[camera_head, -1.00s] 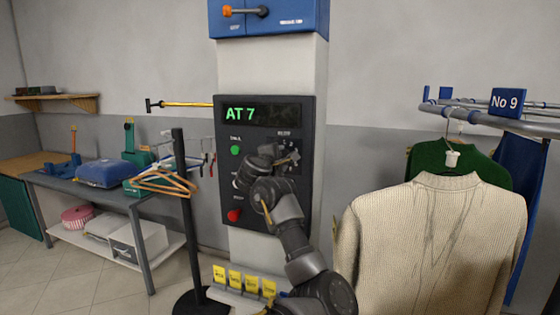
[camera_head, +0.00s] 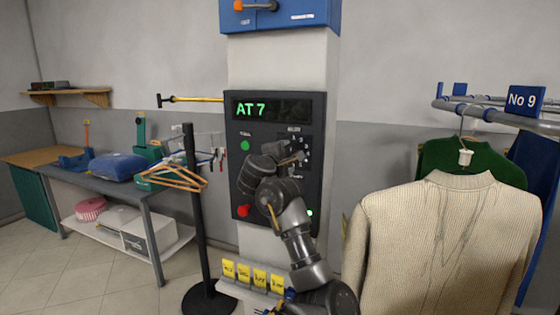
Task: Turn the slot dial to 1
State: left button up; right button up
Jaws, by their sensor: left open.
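The black control panel (camera_head: 240,180) is on the pale column, with a display (camera_head: 272,108) reading "AT 7" in green. The slot dial is at the panel's right side, where small white numerals (camera_head: 304,149) show; the knob itself is mostly hidden by my gripper, so its setting cannot be read. My left gripper (camera_head: 295,157) is open, with its fingertips at the dial area. I cannot tell whether they touch or surround the knob. A green button (camera_head: 245,146) and a red button (camera_head: 243,211) show at the panel's left. My right gripper is out of view.
A black post (camera_head: 196,215) with wooden hangers (camera_head: 172,178) stands left of the panel. Yellow tags (camera_head: 244,274) sit on a ledge below. A rail (camera_head: 490,113) with a cream sweater (camera_head: 450,235) is at the right. A work table (camera_head: 120,190) stands at the left.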

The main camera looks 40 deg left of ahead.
pick_arm(q)
jog(key=p+v, duration=0.3)
jog(key=v, duration=0.4)
jog(key=shift+s, duration=0.1)
